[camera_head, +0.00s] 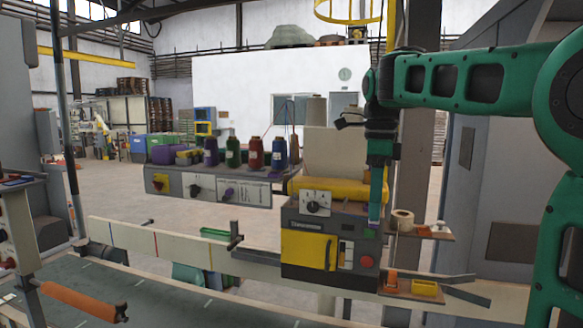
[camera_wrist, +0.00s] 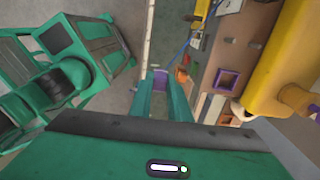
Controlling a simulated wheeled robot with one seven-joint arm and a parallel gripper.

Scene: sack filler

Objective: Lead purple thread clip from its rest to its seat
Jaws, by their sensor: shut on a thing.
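My gripper (camera_head: 375,217) points down at the right end of the sewing head box (camera_head: 310,262). In the wrist view its two green fingers (camera_wrist: 161,88) are closed on a small purple piece, the purple thread clip (camera_wrist: 160,77), at their tips. The clip is mostly hidden by the fingers and cannot be made out in the head view. A purple square frame (camera_wrist: 228,80) lies on the brown face of the box, to the right of the fingers and apart from them. I cannot tell the exact height of the clip over the box.
A small shelf (camera_head: 430,234) with a tape roll (camera_head: 402,219) is right of my gripper; a lower shelf holds orange and yellow trays (camera_head: 424,289). A panel (camera_head: 215,188) with thread spools is at left.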

